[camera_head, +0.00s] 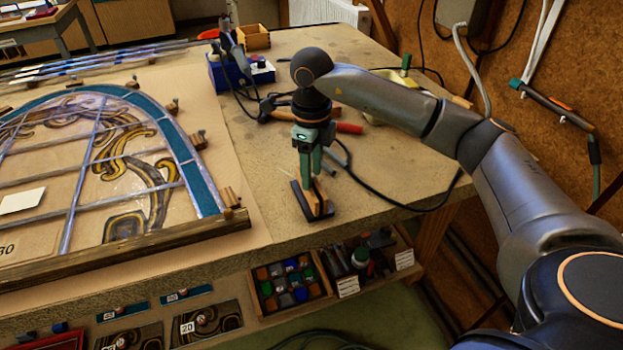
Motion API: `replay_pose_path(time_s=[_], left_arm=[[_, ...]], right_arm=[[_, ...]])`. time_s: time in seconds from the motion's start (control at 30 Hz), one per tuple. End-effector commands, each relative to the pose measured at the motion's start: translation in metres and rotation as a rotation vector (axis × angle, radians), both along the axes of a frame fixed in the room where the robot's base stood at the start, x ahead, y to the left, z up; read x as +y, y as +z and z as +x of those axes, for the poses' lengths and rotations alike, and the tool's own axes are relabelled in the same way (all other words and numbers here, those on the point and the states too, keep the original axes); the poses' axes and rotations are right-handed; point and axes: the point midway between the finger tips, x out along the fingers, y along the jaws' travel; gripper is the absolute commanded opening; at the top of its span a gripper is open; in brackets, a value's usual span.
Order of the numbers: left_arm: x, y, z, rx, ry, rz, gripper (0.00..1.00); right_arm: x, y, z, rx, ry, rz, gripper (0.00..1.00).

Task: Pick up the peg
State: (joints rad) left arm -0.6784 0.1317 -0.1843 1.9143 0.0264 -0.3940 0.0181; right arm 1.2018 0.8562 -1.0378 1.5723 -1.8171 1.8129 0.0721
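A small brown wooden piece that looks like the peg (323,200) stands upright on a dark base (298,200) near the front right of the workbench. My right gripper (311,182) points straight down over it, its green-grey fingertips at the top of the wood. I cannot tell whether the fingers touch it or are closed on it. Similar small wooden blocks, such as one (229,197), sit around the edge of the leaded panel (194,172). My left gripper is not in view.
The workbench (265,180) is bare between panel and gripper. Behind the gripper lie a red-handled tool (349,128), a black cable (365,185) and a blue box (228,76). A wooden strip (150,242) borders the panel. Trays of coloured pieces (290,283) sit under the front edge.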

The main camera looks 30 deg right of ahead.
Motion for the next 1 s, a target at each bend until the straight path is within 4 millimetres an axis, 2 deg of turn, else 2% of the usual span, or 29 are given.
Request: replay_pose_path(time_s=[0.07, 0.4, 1.0], left_arm=[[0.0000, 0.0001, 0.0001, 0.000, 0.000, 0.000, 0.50], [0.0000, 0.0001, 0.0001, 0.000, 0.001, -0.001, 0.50], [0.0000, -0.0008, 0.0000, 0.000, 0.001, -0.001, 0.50]], right_arm=[[0.0000, 0.0003, 0.0000, 0.000, 0.000, 0.000, 0.39], [0.0000, 0.0004, 0.0000, 0.000, 0.000, 0.000, 0.01], [0.0003, 0.0034, 0.0003, -0.001, 0.000, 0.001, 0.00]])
